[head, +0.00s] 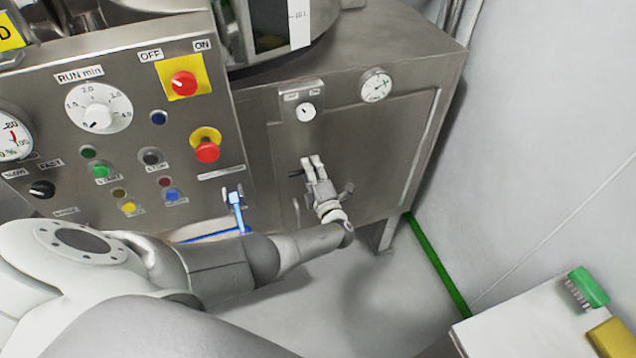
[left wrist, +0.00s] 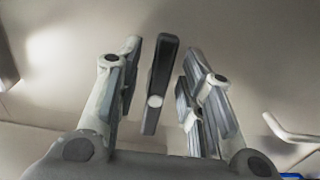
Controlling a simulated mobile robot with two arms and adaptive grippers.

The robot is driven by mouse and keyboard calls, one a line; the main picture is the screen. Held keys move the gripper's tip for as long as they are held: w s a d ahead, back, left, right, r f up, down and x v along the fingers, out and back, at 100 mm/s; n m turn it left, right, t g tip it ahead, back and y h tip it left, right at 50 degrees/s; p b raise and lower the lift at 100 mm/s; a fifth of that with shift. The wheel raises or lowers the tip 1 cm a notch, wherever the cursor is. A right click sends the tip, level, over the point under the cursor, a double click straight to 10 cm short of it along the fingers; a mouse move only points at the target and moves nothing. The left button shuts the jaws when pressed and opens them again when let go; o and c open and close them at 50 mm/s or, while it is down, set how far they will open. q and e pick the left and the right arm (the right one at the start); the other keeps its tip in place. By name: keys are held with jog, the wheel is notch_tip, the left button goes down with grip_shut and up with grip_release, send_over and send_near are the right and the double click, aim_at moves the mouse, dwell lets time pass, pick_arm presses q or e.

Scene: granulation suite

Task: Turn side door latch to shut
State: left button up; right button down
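The side door (head: 385,135) is a flat steel panel on the machine's front. Its latch (head: 295,173) is a small dark bar at the left of the panel, partly hidden by my left gripper (head: 312,162). In the left wrist view the latch (left wrist: 161,82) is a dark bar with a pale round spot, standing nearly upright between the fingers. My left gripper (left wrist: 160,95) is open there, one finger on each side, with visible gaps to the bar. Whether a fingertip touches the door cannot be told. My right gripper is not in view.
A knob (head: 306,112) and a gauge (head: 376,86) sit above the door. A control panel with red stop buttons (head: 206,150) is to the left. A pale bent handle (left wrist: 290,130) is right of the gripper. A white table (head: 520,325) stands at lower right; floor between is clear.

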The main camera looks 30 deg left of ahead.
pick_arm(q)
jog(key=v, duration=1.1)
jog(key=shift+s+d, duration=0.2)
jog(key=shift+s, duration=0.05)
jog(key=s+f+n+g+h+b, duration=0.35)
jog(key=s+f+n, duration=0.6)
jog(key=f, duration=0.65)
jog(key=s+f+n+g+h+b, duration=0.2)
jog(key=s+f+n+g+h, duration=0.3)
jog(key=s+f, duration=0.95)
jog(key=s+d+f+n+g+h+b, duration=0.1)
jog(key=s+d+f+n+h+b, duration=0.1)
jog(key=s+f+n, duration=0.6)
jog(key=s+d+f+n+g+h+b, duration=0.1)
jog(key=s+d+f+n+h+b, duration=0.1)
jog(key=s+f+n, duration=0.6)
jog(key=s+n+h+b, duration=0.1)
jog(key=s+n, duration=0.5)
jog(key=n, duration=0.5)
jog(key=shift+f, duration=0.35)
jog(key=shift+s, duration=0.1)
